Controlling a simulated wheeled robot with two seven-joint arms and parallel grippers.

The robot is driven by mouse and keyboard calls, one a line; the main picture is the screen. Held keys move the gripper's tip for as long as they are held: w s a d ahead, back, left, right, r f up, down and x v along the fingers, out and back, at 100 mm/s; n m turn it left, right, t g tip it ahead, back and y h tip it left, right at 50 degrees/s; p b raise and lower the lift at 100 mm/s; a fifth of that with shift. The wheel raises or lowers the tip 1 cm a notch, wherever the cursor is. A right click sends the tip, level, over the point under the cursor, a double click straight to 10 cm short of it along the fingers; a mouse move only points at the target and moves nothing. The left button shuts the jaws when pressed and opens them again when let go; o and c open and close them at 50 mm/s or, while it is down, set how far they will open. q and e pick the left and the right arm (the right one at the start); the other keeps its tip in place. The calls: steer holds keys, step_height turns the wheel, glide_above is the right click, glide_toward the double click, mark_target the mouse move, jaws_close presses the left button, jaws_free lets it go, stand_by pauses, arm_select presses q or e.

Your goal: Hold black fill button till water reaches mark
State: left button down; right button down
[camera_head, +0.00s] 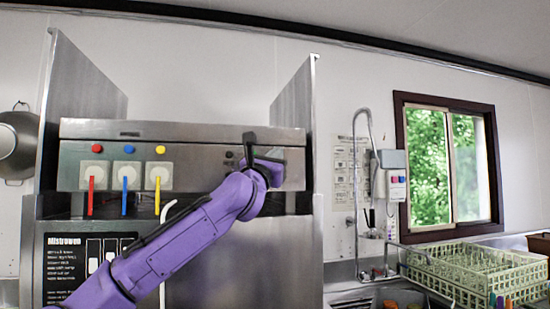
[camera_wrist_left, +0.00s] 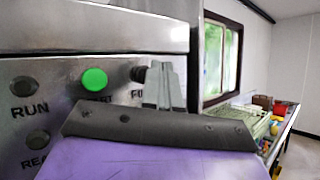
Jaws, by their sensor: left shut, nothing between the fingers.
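A steel machine (camera_head: 215,148) with a front panel stands against the wall in the head view. My left arm reaches up to the right part of its panel, and my left gripper (camera_head: 249,142) is shut and empty there. In the left wrist view the closed fingers (camera_wrist_left: 162,82) are right beside a black button (camera_wrist_left: 138,74) with a label that is partly covered. I cannot tell whether the fingertips touch it. A lit green button (camera_wrist_left: 95,80) is to its left. I can make out no water or level mark. My right gripper is not in view.
Red, blue and yellow levers (camera_head: 124,190) hang on the left of the panel. Steel side walls (camera_head: 298,105) flank the machine.

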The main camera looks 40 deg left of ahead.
arm_select(q)
steer(key=s+d+b, duration=0.2)
steer(key=s+d, duration=0.1)
steer(key=shift+s+d+b, duration=0.15)
steer(key=shift+d+b, duration=0.15)
steer(key=shift+d, duration=0.1)
stand_by(0.5)
